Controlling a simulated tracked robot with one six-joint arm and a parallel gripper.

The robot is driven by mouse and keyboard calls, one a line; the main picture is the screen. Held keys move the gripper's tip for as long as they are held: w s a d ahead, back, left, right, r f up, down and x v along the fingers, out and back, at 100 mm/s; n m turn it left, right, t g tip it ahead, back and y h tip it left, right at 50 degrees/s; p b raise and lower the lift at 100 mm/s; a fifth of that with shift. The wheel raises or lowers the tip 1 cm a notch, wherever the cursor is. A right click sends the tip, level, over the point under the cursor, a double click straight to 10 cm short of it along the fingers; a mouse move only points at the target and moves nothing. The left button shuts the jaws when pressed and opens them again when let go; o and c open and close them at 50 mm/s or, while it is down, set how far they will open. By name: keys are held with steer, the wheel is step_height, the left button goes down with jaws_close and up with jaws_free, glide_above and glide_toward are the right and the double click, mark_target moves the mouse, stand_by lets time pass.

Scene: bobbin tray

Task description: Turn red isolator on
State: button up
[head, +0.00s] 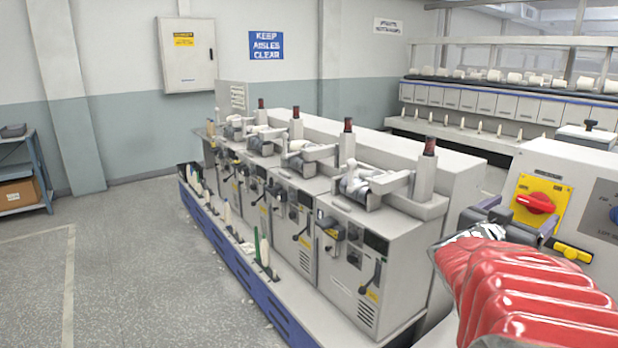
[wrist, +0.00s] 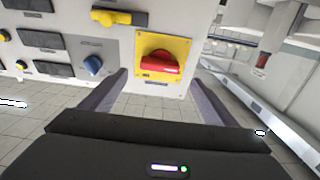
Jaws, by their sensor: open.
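The red isolator (head: 536,202) is a red rotary handle on a square yellow plate, on the face of a pale cabinet at the right. In the wrist view the red isolator (wrist: 160,64) lies ahead, between the lines of my two fingers, its handle running roughly crosswise in the picture. My gripper (head: 522,214) is at the end of my red-sleeved arm, just in front of that panel. In the wrist view my gripper (wrist: 160,80) has its fingers wide apart with nothing between them. The fingers look clear of the handle; the exact gap cannot be told.
A yellow handle (wrist: 118,18) and a blue knob (wrist: 92,65) sit close to the isolator on the same panel. A long machine (head: 345,215) with several spindle units stands left of my arm. The floor (head: 120,260) at the left is open.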

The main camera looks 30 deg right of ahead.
mark_target(533, 202)
steer(key=shift+w+d, duration=0.2)
steer(key=shift+d, duration=0.95)
steer(key=shift+w+d, duration=0.15)
steer(key=shift+d, duration=1)
steer(key=shift+w+d, duration=0.2)
steer(key=shift+d, duration=0.95)
steer(key=shift+c, duration=0.5)
steer(key=c, duration=0.9)
steer(key=shift+c, duration=0.3)
